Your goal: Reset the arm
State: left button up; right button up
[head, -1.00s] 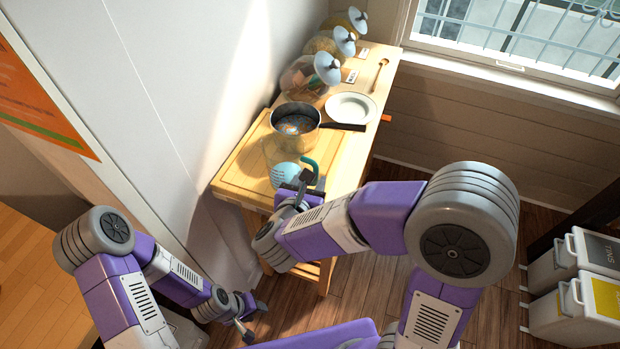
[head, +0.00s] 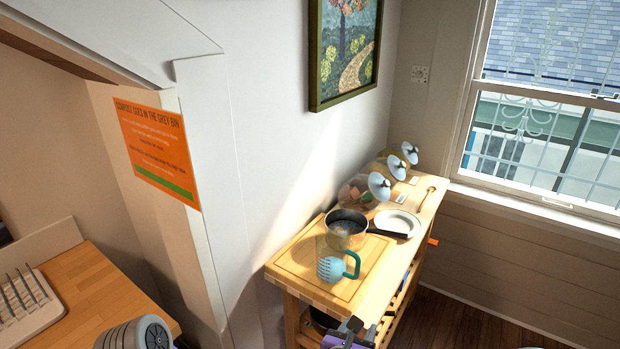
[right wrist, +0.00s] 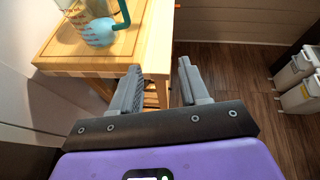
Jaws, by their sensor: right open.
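My right gripper (head: 362,331) shows at the bottom edge of the head view, in front of the wooden cart's near end. In the right wrist view (right wrist: 159,85) its two fingers are apart with nothing between them. The cup also shows in the right wrist view (right wrist: 97,34), at the upper left. Only a rounded joint of my left arm shows at the bottom left; the left gripper is out of view.
A dark pan (head: 346,226) sits behind the cup, its handle pointing right. A white plate (head: 398,223), several tilted-lid jars (head: 355,193) and a wooden spoon (head: 427,198) are farther back. White bins (right wrist: 298,70) stand on the floor at right.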

notch_tip(320, 180, down, 20)
jog(key=w+n+g+y, duration=0.3)
jog(key=n+g+y, duration=0.15)
jog(key=n, duration=1.45)
jog(key=s+f+n+g+y, duration=0.5)
jog(key=s+f+n+g, duration=0.2)
jog(key=s+f+n, duration=0.7)
jog(key=s+n, duration=0.3)
jog(key=n, duration=0.1)
jog(key=shift+s+a+f+n+y, duration=0.3)
jog(key=shift+s+f+y, duration=0.05)
jog(key=shift+f, duration=0.05)
